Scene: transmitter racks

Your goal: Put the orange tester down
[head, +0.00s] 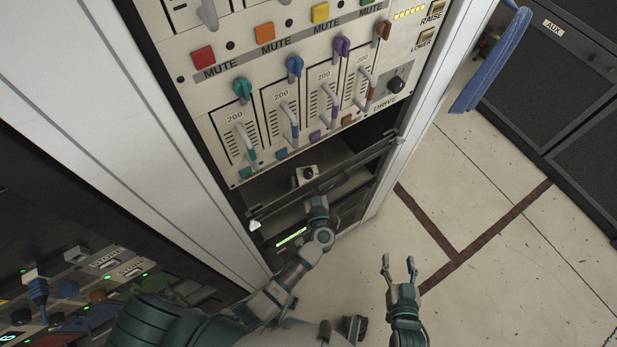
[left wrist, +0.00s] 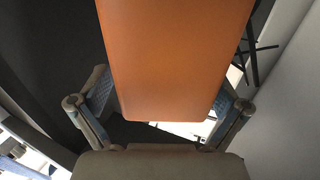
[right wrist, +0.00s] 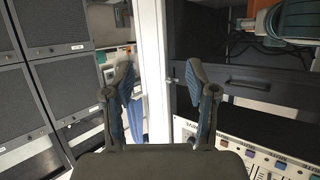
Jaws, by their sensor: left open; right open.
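The orange tester (left wrist: 175,60) fills the middle of the left wrist view, its flat orange face between my left fingers. My left gripper (left wrist: 165,95) is open around it, with dark gaps beside the face. In the head view my left gripper (head: 318,205) is at the dark opening below the lever panel; the tester is hidden there. In the right wrist view an orange shape (right wrist: 265,20) beside teal parts shows at the top right; it looks like the tester. I cannot tell what the tester rests on. My right gripper (head: 398,270) is open and empty above the floor.
The lever panel (head: 300,100) is above the opening. A blue cloth (head: 490,65) hangs at the right. Dark cabinets (head: 560,90) stand further right, with clear tiled floor (head: 490,250) between.

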